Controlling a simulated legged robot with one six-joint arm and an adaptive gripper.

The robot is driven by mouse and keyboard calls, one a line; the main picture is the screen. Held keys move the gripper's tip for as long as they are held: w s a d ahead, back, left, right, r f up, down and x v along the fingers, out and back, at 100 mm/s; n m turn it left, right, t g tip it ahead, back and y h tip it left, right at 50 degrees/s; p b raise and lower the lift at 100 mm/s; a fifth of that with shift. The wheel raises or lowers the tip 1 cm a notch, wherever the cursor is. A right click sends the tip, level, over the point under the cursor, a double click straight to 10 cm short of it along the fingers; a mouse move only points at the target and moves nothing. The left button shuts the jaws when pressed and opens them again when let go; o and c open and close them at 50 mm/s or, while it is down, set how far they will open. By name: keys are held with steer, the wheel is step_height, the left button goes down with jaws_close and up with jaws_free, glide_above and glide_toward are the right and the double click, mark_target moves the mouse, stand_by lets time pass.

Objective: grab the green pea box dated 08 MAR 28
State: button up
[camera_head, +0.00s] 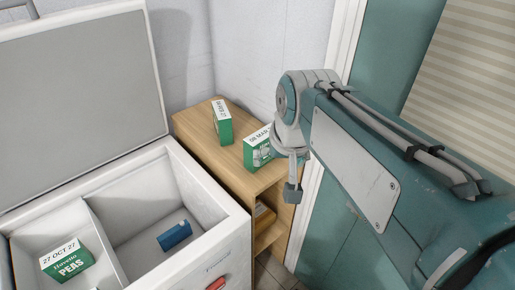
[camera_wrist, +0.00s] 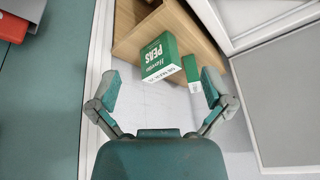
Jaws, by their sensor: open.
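The green and white pea box with a date starting 08 MAR (camera_head: 256,150) stands on a wooden cabinet. My arm hides the end of its date in the head view. In the wrist view this box (camera_wrist: 160,60) lies ahead of my gripper (camera_wrist: 161,88), roughly between the fingers' lines. The fingers are spread and empty, apart from the box. A second green and white box (camera_head: 222,123), its date ending in MAR 27, stands farther left on the cabinet. It also shows in the wrist view (camera_wrist: 192,73), near the right finger.
An open chest freezer (camera_head: 186,265) stands at left, its lid (camera_head: 80,90) raised. Inside are a pea box dated 27 OCT 27 (camera_head: 67,262) and a blue item (camera_head: 174,236). The wooden cabinet (camera_head: 195,122) stands against the wall, with a teal door (camera_head: 385,45) at right.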

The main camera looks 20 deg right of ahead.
steer(key=w+d+m+g, duration=0.25)
steer(key=w+m, duration=0.25)
steer(key=w, duration=0.9)
steer(key=m+g, duration=0.2)
steer(key=m, duration=0.3)
glide_above(262, 133)
step_height(262, 133, down, 5)
steer(key=shift+d+r, duration=0.1)
steer(key=shift+w, duration=0.15)
steer(key=shift+f, duration=0.55)
steer(key=f, duration=1)
steer(key=shift+s, duration=0.25)
steer(key=c, duration=1.4)
